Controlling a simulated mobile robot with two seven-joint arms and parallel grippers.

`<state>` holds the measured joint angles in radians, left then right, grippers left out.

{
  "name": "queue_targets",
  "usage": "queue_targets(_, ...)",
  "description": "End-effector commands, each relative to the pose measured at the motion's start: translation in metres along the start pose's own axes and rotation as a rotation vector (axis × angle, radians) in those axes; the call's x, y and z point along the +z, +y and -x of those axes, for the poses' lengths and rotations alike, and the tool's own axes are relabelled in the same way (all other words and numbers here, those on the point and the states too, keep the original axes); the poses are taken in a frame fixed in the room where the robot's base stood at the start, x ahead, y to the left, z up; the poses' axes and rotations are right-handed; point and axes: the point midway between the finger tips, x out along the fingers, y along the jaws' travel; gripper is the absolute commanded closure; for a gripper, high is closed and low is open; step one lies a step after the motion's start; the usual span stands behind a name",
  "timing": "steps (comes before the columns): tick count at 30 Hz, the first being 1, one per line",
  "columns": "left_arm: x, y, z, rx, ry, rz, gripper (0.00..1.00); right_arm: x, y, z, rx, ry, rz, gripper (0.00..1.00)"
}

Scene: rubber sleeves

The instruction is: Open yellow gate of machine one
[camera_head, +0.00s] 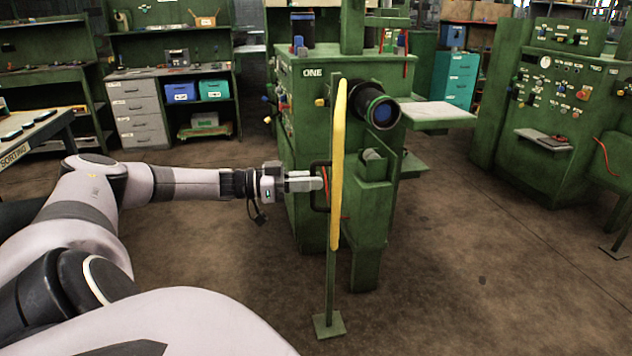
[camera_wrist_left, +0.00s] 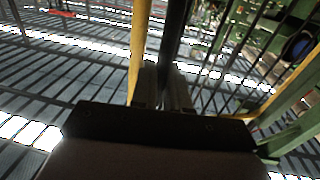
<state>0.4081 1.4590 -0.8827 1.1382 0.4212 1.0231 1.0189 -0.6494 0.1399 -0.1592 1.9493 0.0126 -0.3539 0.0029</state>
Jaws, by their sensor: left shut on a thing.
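Machine one (camera_head: 295,110) is the green machine in the middle of the head view, marked "ONE". Its yellow gate (camera_head: 338,165) stands in front of it and shows nearly edge-on, beside a thin green post (camera_head: 330,285). A black handle (camera_head: 314,190) sticks out from the gate's left side. My left gripper (camera_head: 318,184) is shut on this handle. In the left wrist view the fingers (camera_wrist_left: 163,85) close around the dark handle bar (camera_wrist_left: 175,35), next to the yellow frame (camera_wrist_left: 139,45) and dark gate bars (camera_wrist_left: 235,50).
A black-ended cylinder (camera_head: 382,111) and a pale shelf (camera_head: 435,115) stick out right of the gate. The post's foot plate (camera_head: 329,325) stands on the floor. A green control console (camera_head: 560,100) stands at right. The floor between is clear.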

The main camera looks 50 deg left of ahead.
Motion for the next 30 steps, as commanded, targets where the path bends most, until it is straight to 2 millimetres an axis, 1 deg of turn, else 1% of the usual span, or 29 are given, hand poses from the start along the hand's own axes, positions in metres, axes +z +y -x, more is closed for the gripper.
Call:
queue_targets(1, -0.006, -0.007, 0.002, -0.022, 0.007, -0.002, 1.0, 0.0, 0.0, 0.0, 0.0, 0.0, 0.0, 1.0)
queue_targets(11, -0.007, -0.007, 0.002, -0.023, 0.009, -0.004, 1.0, 0.0, 0.0, 0.0, 0.0, 0.0, 0.0, 1.0)
queue_targets(12, -0.007, -0.007, 0.002, -0.022, 0.01, -0.004, 0.72, 0.0, 0.0, 0.0, 0.0, 0.0, 0.0, 1.0)
queue_targets(13, -0.007, -0.007, 0.002, -0.022, 0.009, -0.004, 0.65, 0.0, 0.0, 0.0, 0.0, 0.0, 0.0, 1.0)
queue_targets(23, -0.003, -0.004, 0.004, -0.012, 0.003, -0.001, 0.65, 0.0, 0.0, 0.0, 0.0, 0.0, 0.0, 1.0)
queue_targets(26, -0.001, -0.004, 0.012, -0.013, -0.001, -0.002, 0.65, 0.002, 0.0, -0.002, 0.0, 0.0, 0.0, 1.0)
queue_targets(30, -0.001, -0.004, 0.032, -0.013, -0.003, -0.002, 0.65, 0.005, 0.0, -0.004, 0.0, 0.0, 0.0, 1.0)
